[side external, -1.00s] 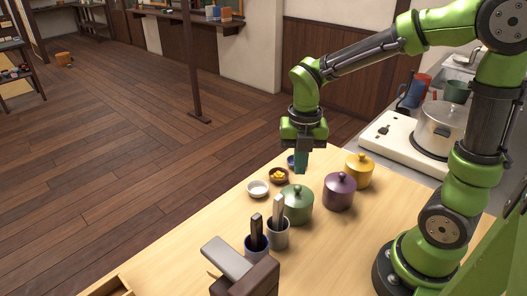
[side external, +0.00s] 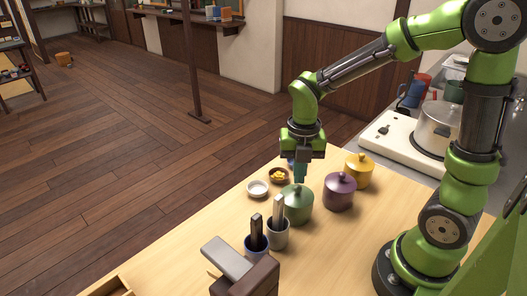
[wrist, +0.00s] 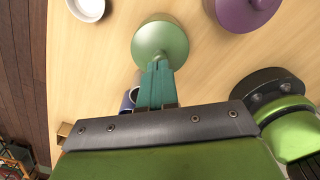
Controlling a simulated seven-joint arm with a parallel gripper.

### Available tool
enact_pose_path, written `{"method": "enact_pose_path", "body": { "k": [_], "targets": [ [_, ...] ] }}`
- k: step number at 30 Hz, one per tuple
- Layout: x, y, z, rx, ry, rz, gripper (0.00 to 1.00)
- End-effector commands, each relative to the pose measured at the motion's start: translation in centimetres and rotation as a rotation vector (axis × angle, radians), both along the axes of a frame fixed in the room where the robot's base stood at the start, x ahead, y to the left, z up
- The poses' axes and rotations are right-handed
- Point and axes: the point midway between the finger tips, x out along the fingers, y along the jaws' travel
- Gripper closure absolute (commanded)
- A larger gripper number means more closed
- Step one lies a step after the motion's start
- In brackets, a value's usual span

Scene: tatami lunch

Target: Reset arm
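My gripper (side external: 300,181) points down above the green lidded pot (side external: 298,206) in the side view. Its teal fingers look closed together, with nothing visible between them. The fingertips appear close to the pot's lid knob; I cannot tell whether they touch it.
A purple pot (side external: 339,194) and a yellow pot (side external: 359,172) stand to the right. A white bowl (side external: 258,189) and a small bowl of yellow food (side external: 279,176) are behind left. Two utensil cups (side external: 277,236) stand in front. A steel pot (side external: 437,128) is on the stove.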

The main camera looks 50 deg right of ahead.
Motion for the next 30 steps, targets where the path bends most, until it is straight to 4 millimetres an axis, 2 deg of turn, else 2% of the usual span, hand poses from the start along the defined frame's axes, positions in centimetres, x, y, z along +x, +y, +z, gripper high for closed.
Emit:
{"method": "enact_pose_path", "body": {
  "k": [15, 26, 30],
  "targets": [
    [0.0, 0.0, -1.5, 0.0, 0.0, 0.0, 1.0],
    [0.0, 0.0, -1.5, 0.0, 0.0, 0.001, 1.0],
    [0.1, 0.0, -0.9, 0.0, -0.001, 0.001, 1.0]
  ]
}}
